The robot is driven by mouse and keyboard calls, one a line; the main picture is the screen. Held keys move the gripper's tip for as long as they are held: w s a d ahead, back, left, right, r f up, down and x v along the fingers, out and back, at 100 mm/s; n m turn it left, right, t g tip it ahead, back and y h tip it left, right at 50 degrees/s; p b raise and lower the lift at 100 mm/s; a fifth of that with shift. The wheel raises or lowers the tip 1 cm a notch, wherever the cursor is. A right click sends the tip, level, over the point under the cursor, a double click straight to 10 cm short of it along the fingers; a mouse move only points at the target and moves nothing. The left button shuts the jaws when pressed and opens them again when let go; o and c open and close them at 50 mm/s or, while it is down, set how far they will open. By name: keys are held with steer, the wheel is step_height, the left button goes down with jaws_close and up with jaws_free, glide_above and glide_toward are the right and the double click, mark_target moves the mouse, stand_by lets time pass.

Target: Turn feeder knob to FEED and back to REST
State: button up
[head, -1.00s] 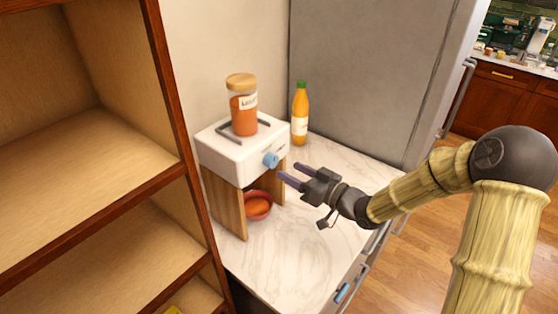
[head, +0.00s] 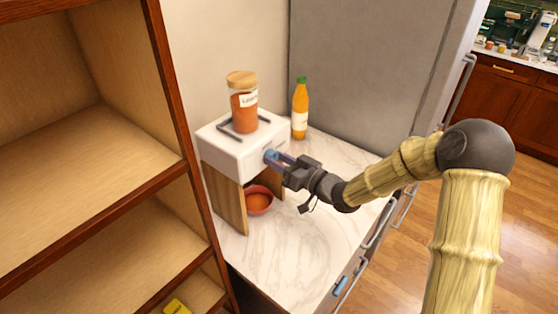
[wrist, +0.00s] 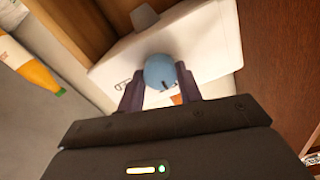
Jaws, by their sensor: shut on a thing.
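The feeder (head: 240,145) is a white box on wooden side panels, standing on the marble counter. Its round blue knob (wrist: 160,71) shows in the wrist view with a dark mark near its lower edge; in the head view the fingers mostly cover it. My gripper (head: 273,157) is at the feeder's front face, shut on the knob, with one finger on each side in the wrist view (wrist: 160,92). A jar of orange contents (head: 243,108) with a wooden lid stands on top of the feeder. A red bowl (head: 259,200) with orange contents sits underneath.
An orange bottle with a green cap (head: 300,108) stands behind the feeder near the grey fridge side (head: 365,75). A wooden shelf unit (head: 165,95) is close on the left. The counter in front of the feeder (head: 295,240) is clear.

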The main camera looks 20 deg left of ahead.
steer(key=shift+m, duration=0.5)
steer(key=m+p, duration=0.2)
steer(key=m, duration=0.1)
steer(key=shift+r+m, duration=0.1)
steer(key=shift+m, duration=0.2)
steer(key=m+p, duration=0.1)
steer(key=m, duration=0.3)
steer(key=shift+m+p, duration=0.3)
steer(key=shift+p, duration=0.1)
steer(key=m+p, duration=0.1)
steer(key=m, duration=0.3)
steer(key=shift+d+m, duration=0.1)
steer(key=shift+m, duration=0.2)
steer(key=m, duration=0.4)
steer(key=shift+f+m, duration=0.2)
steer(key=shift+m, duration=0.1)
steer(key=o, duration=1)
